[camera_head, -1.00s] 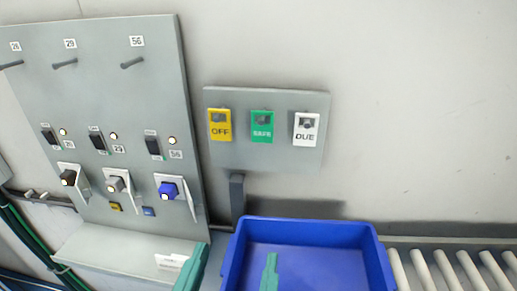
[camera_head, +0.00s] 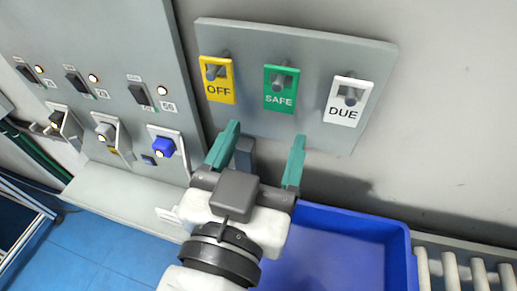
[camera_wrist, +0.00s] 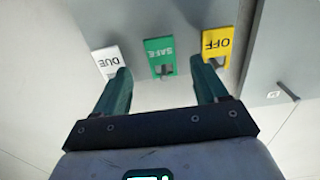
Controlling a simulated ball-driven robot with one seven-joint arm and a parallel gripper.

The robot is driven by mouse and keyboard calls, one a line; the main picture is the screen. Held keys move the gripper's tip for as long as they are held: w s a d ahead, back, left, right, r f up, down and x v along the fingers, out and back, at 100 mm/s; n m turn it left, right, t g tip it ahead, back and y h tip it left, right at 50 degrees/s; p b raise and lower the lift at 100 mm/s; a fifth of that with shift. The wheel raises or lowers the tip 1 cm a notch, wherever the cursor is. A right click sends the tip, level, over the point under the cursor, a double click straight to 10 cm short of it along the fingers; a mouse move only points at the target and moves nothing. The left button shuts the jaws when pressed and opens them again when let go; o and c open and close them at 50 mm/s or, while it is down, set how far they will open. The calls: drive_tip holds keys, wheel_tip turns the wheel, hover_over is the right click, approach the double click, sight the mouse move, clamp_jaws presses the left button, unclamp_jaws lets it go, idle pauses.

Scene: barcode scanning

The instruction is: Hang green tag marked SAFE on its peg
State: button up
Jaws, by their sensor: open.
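The green tag marked SAFE (camera_head: 280,90) hangs on a grey peg on a grey board, between the yellow OFF tag (camera_head: 216,82) and the white DUE tag (camera_head: 347,102). My gripper (camera_head: 260,150) has its two teal fingers spread wide, with nothing between them. It is below and in front of the green tag, apart from it. In the wrist view, which is upside down, the green tag (camera_wrist: 160,56) shows beyond and between the fingertips of my gripper (camera_wrist: 161,82). The OFF tag (camera_wrist: 216,42) and DUE tag (camera_wrist: 108,60) show on either side.
A grey panel (camera_head: 115,30) with switches, lamps and knobs stands at the left; its upper pegs show only in the earlier view. A blue crate (camera_head: 405,250) lies below the board, with a roller conveyor (camera_head: 450,268) at its right. The wall at right is bare.

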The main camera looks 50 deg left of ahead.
sight(279, 100)
drive_tip(key=shift+x, duration=4.15)
drive_tip(key=shift+c, duration=0.3)
drive_tip(key=c, duration=0.9)
drive_tip(key=shift+r, duration=0.2)
drive_tip(key=shift+v, duration=1.15)
drive_tip(key=shift+v, duration=1.65)
drive_tip(key=shift+s, duration=0.1)
drive_tip(key=shift+v, duration=2.9)
